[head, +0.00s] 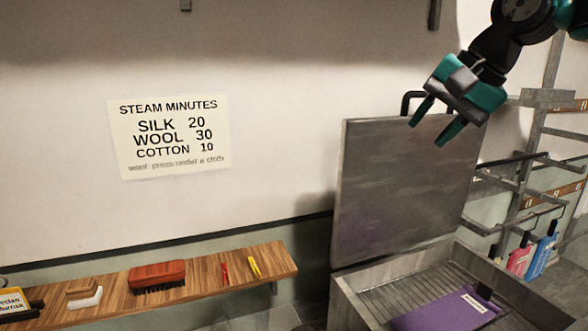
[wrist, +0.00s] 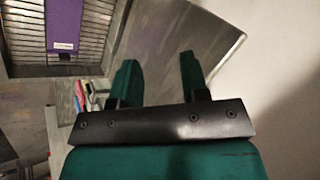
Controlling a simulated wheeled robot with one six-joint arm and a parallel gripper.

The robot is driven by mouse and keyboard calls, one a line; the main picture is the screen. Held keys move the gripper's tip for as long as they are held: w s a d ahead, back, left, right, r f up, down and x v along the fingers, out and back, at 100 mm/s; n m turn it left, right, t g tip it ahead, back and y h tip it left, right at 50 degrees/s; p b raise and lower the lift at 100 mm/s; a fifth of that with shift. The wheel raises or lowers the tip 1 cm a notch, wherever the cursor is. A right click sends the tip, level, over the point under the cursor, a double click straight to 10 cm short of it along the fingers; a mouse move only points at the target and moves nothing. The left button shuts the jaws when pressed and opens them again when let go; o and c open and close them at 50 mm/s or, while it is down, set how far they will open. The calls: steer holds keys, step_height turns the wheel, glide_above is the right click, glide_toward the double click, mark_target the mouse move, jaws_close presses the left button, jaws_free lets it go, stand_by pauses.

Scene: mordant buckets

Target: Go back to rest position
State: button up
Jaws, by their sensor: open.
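My gripper (head: 432,121) is at the upper right of the head view, in front of the raised metal lid. Its two teal fingers are spread apart with nothing between them. It also shows in the wrist view (wrist: 160,72), open and empty. The arm comes down from the top right corner.
An open metal box (head: 352,302) with a rack and a purple cloth (head: 455,311) stands at lower right, its lid (head: 400,190) upright. A wooden shelf (head: 208,277) holds a brush (head: 157,274) and small items. Metal racks (head: 540,150) stand at right. A sign (head: 170,137) hangs on the wall.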

steer(key=s+a+f+n+g+b, duration=0.2)
steer(key=s+f+n+b, duration=0.3)
steer(key=s+f, duration=0.7)
steer(key=s+a+f+n+g+b, duration=0.2)
steer(key=s+a+f+n+b, duration=0.2)
steer(key=s+f+n, duration=0.4)
steer(key=s+a+f, duration=0.1)
steer(key=s+f, duration=0.3)
steer(key=f, duration=0.5)
steer(key=shift+g+b, duration=0.3)
steer(key=shift+b, duration=0.05)
steer(key=shift+a, duration=0.1)
